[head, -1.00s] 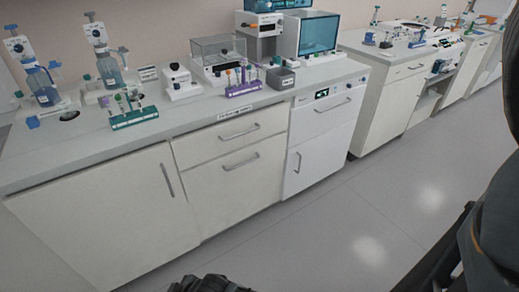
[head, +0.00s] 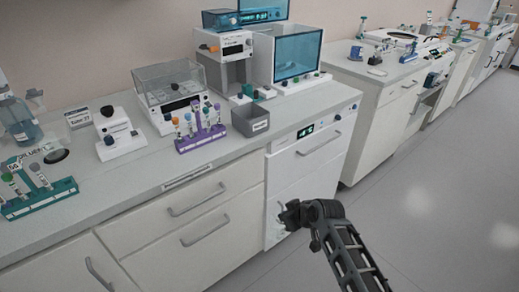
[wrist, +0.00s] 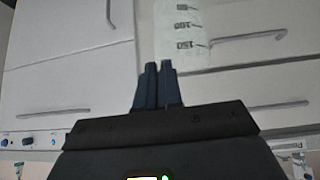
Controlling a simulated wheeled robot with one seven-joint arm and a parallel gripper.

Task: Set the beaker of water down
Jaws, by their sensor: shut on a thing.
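A clear beaker (wrist: 182,32) with dark graduation marks shows at the top of the wrist view, at the tips of my gripper. My gripper's (wrist: 158,66) two dark fingers are nearly together, shut on the beaker's edge. The wrist view looks upside down, with cabinet fronts behind the beaker. The water in it cannot be made out. In the head view my dark arm reaches up from the lower right, its end in front of the white cabinet. I cannot make out the beaker there.
The grey counter (head: 110,190) holds a purple tube rack (head: 201,138), a teal tube rack (head: 38,196), a grey bin (head: 250,120) and several instruments. Bare counter shows along its front edge. Open floor (head: 420,225) lies to the right.

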